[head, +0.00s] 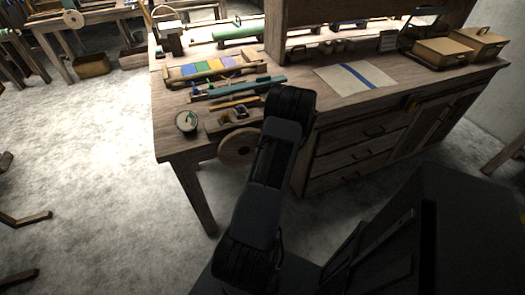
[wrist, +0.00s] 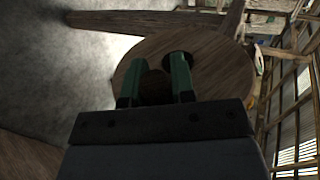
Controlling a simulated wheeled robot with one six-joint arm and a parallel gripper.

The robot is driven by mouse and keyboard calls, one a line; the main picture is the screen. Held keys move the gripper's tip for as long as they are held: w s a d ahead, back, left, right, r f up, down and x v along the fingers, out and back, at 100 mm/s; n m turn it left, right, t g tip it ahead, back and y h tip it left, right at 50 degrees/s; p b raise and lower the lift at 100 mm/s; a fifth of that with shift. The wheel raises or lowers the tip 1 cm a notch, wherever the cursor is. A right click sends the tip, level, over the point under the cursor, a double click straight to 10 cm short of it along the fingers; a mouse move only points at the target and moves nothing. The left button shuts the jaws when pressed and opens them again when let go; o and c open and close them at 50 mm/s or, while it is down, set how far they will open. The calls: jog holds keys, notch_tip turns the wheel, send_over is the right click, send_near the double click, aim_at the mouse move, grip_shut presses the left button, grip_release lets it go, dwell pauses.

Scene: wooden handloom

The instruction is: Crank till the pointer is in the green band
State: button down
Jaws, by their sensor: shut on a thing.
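A round wooden crank wheel (head: 238,146) is mounted at the front side of the workbench, below its top. The wheel fills the middle of the wrist view (wrist: 215,62). My gripper (wrist: 156,76) has its two green fingers on either side of a dark brown crank knob (wrist: 155,88) and is shut on it, over the wheel's face. In the head view my arm hides the gripper and the knob. A round gauge (head: 187,121) stands on the bench's near left corner; it has a pale face with some green. Its pointer is too small to read against the band.
The bench top (head: 175,88) holds a tray of coloured blocks (head: 214,67), a teal bar (head: 238,89) and small wooden tools behind the wheel. Drawers (head: 350,146) lie right of my arm.

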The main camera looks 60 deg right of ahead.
jog(key=shift+r, duration=0.1)
dwell(0.4)
jog(key=c, duration=1)
grip_release()
jog(key=shift+o, duration=0.2)
jog(key=v, duration=1.3)
jog(key=shift+s+d, duration=0.2)
jog(key=shift+d, duration=0.1)
jog(key=shift+r, duration=0.15)
